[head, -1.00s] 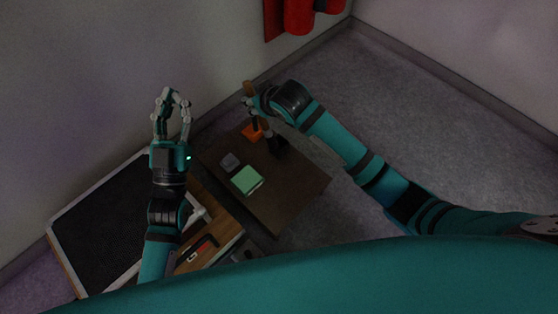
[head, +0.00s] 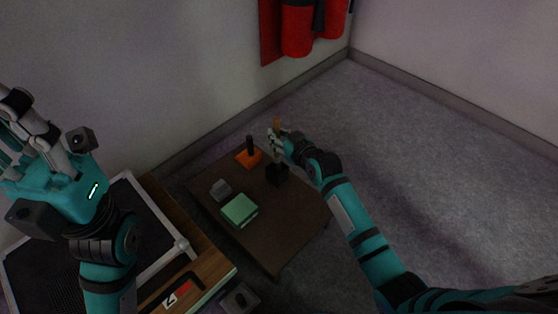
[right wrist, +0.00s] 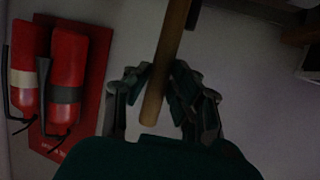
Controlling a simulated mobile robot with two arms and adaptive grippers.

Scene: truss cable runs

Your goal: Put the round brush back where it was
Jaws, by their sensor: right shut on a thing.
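The round brush shows as a brown wooden handle (head: 277,123) in the head view; the handle also runs between my fingers in the right wrist view (right wrist: 167,60). My right gripper (head: 276,139) is shut on this handle, above the low dark brown table. A black block-like holder (head: 277,175) stands on the table just below the gripper. The brush head is not clearly seen, and I cannot tell whether it touches or enters the holder. My left gripper (head: 18,115) is at the left picture edge, partly cut off, away from the table.
The brown table (head: 283,238) also bears an orange base with a black upright handle (head: 249,157), a grey block (head: 220,189) and a green block (head: 239,211). Red extinguishers (head: 297,30) hang on the wall. A wooden-framed dark surface (head: 150,235) is at the left. The floor at the right is clear.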

